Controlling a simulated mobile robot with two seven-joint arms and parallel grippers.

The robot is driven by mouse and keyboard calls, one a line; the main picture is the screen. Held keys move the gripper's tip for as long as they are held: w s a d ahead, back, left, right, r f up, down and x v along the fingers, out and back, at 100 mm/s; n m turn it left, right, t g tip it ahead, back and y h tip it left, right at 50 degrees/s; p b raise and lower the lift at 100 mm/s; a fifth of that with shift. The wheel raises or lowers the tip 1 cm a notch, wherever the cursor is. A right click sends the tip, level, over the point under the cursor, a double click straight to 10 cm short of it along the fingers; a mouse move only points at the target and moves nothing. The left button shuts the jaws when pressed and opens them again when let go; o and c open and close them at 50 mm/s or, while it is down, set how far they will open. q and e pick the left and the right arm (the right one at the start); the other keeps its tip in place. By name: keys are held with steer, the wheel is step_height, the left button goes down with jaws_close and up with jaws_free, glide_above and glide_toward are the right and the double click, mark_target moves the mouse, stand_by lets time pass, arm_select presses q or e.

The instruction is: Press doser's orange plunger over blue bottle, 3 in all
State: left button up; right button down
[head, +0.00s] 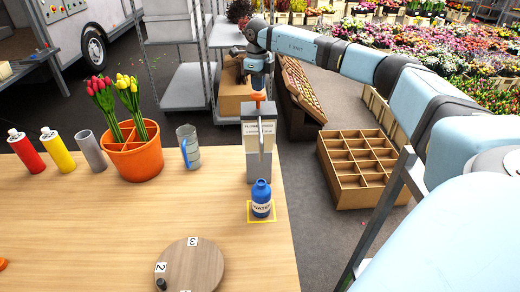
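The doser (259,135), a grey block with a white label and a spout, stands near the right edge of the table. Its orange plunger (258,98) is on top. The blue bottle (261,199) stands upright in front of the doser, inside a yellow square outline (272,219) and below the spout. My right gripper (258,85) points down directly over the plunger, at or very near its top; I cannot tell whether they touch. Its fingers are too small to show whether they are open. My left gripper is not in view.
A round wooden disc (190,266) with number tags and a dark peg lies in front. A glass jug (188,147), an orange pot (133,160) of tulips, a grey cup (90,151), a yellow bottle (58,150) and a red bottle (26,151) stand along the back. The middle is clear.

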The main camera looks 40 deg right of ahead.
mark_target(258, 93)
steer(key=shift+f+b, duration=0.6)
steer(key=shift+f, duration=1.45)
step_height(258, 93, up, 8)
steer(key=p, duration=0.6)
steer(key=shift+r, duration=0.2)
